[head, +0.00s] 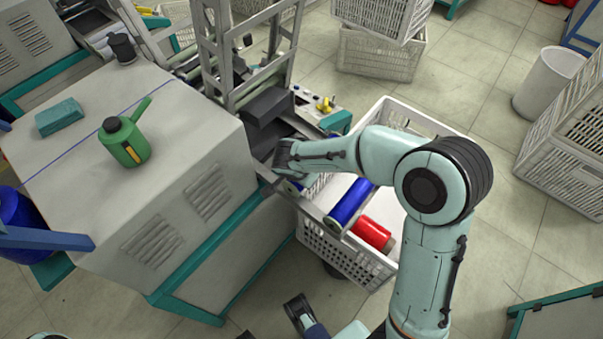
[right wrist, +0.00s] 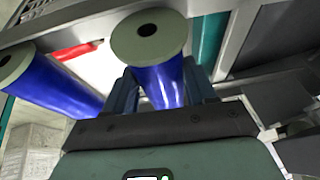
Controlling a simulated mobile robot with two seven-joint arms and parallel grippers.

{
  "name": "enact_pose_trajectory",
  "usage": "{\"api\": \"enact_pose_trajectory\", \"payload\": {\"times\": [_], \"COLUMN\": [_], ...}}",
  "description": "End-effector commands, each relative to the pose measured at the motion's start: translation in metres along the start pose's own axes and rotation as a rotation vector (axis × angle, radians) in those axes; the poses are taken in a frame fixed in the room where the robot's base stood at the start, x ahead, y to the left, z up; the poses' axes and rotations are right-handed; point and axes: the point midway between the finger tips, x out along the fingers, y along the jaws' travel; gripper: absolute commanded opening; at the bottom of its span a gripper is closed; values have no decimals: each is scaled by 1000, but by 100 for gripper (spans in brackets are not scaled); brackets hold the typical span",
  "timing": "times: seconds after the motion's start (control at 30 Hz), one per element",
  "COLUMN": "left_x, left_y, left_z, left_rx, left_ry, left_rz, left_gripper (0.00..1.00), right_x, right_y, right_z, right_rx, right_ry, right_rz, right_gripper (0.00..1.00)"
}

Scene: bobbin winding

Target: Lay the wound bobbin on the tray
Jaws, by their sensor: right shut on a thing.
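A blue wound bobbin (right wrist: 166,85) with a pale grey-green end sits between the fingers of my right gripper (right wrist: 165,95) in the right wrist view. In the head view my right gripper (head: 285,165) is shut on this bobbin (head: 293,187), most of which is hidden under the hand. It is at the machine-side end of the grey tray (head: 313,211); I cannot tell whether it touches the tray. A dark fingertip (head: 298,309), seemingly my left gripper, shows at the bottom edge.
The grey machine housing (head: 150,200) is to the left, with a green oil can (head: 124,142) and a teal block (head: 60,117) on top. A metal frame (head: 245,50) rises beyond the right hand.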

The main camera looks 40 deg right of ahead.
Motion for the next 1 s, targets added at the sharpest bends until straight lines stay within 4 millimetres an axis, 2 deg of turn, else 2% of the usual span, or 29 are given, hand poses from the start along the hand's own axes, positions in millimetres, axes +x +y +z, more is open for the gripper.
{"api": "enact_pose_trajectory", "payload": {"times": [0.33,0.37,0.43,0.8,0.87,1.0], "left_x": [3,3,3,3,3,1], "left_y": [0,0,0,0,0,0], "left_z": [-2,-2,-2,-2,-2,-1], "left_rx": [2,2,2,1,1,1], "left_ry": [7,7,7,6,6,3], "left_rz": [2,2,2,2,1,1], "left_gripper": [43,43,43,43,43,43], "right_x": [2,2,2,2,-2,-23], "right_y": [0,0,0,0,0,-1], "right_z": [1,1,1,1,1,1], "right_rx": [1,1,1,0,1,-1], "right_ry": [1,1,1,0,0,0], "right_rz": [-2,-2,-2,-1,-1,-6], "right_gripper": [0,62,85,85,85,85]}}
